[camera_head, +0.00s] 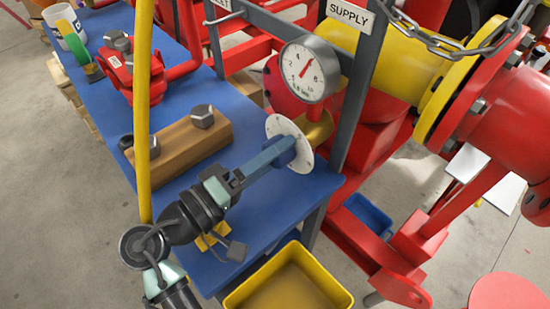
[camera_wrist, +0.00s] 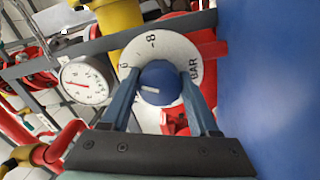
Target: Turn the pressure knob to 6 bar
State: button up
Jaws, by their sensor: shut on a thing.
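The pressure knob is a round blue knob (camera_wrist: 160,75) with a pale pointer bar, set on a white dial plate (camera_wrist: 188,54) marked "8" and "BAR". In the wrist view, the bar lies nearly level, its end toward the left. Other dial marks are partly hidden by my fingers. My gripper (camera_wrist: 158,88) has a finger on each side of the knob and is shut on it. In the head view, my gripper (camera_head: 280,153) reaches the white dial plate (camera_head: 303,150) at the bench's right end. The pressure gauge (camera_head: 309,70) has a red needle pointing up and slightly right.
The blue bench (camera_head: 235,85) holds a wooden block (camera_head: 180,155) with bolts and a red valve body (camera_head: 125,75). A yellow pole (camera_head: 142,100) stands close to my arm. A yellow bin (camera_head: 330,285) is below. Grey posts and red pipework stand behind the dial.

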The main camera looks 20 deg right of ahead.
jog(key=shift+m, duration=0.3)
jog(key=o, duration=1.4)
jog(key=shift+c, duration=0.2)
jog(key=v, duration=1.3)
